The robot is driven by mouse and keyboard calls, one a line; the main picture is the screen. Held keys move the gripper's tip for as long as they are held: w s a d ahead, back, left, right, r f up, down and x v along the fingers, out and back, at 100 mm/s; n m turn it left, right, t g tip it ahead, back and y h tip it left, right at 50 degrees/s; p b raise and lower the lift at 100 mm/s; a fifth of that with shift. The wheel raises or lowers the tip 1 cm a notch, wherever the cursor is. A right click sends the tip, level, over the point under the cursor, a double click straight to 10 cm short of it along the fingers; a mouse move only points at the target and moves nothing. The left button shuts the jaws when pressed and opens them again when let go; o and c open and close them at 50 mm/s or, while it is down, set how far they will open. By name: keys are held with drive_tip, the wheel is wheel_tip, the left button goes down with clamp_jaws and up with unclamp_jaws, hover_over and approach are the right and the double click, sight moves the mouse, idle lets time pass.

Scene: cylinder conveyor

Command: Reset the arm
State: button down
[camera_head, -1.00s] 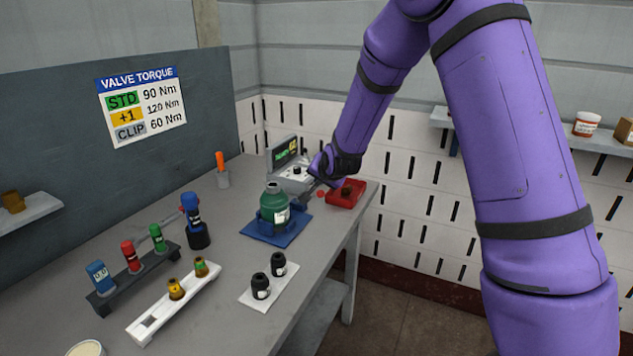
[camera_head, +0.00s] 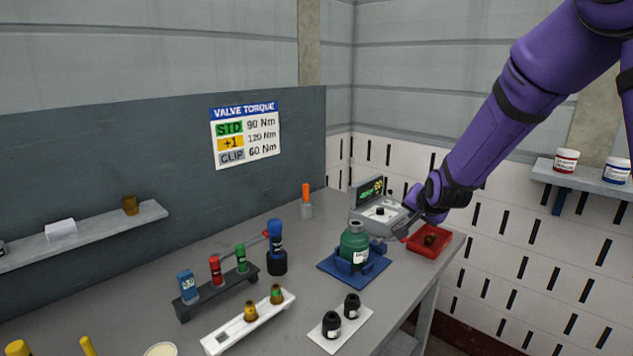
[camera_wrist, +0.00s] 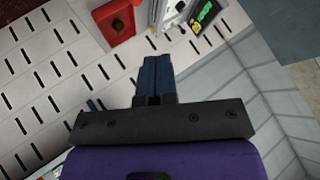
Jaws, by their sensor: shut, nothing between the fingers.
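My gripper (camera_head: 400,234) is at the far right end of the workbench, between the green cylinder and the red tray in the head view. In the wrist view its blue fingers (camera_wrist: 155,75) are together with nothing between them. The green cylinder (camera_head: 355,243) stands upright in a blue holder (camera_head: 340,268). The red tray (camera_head: 420,250) holds a small dark brown part (camera_head: 431,239); the tray also shows in the wrist view (camera_wrist: 92,38). A grey device with a green display (camera_head: 372,190) stands behind my gripper.
A dark rack (camera_head: 219,296) holds blue, red and green pieces. A white rack (camera_head: 223,337) holds two brass-coloured parts. Two black bottles stand on a white plate (camera_head: 360,322). A blue-topped black piece (camera_head: 276,250) and an orange-handled tool (camera_head: 306,195) stand behind. A wall shelf (camera_head: 590,181) is at right.

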drive_tip(key=s+d+r+n+g, duration=0.1)
drive_tip(key=s+r+n, duration=0.1)
drive_tip(key=s+r, duration=0.6)
drive_tip(key=s+r+n+g, duration=0.15)
drive_tip(key=s+r, duration=0.35)
drive_tip(key=s, duration=0.5)
drive_tip(key=s+r+n+g, duration=0.1)
drive_tip(key=s+n, duration=0.1)
drive_tip(key=s, duration=0.9)
drive_tip(key=s+d+r+n+g, duration=0.1)
drive_tip(key=s+r+n, duration=0.1)
drive_tip(key=s, duration=0.8)
drive_tip(key=shift+s+d, duration=0.25)
drive_tip(key=shift+s, duration=0.15)
drive_tip(key=shift+s, duration=0.1)
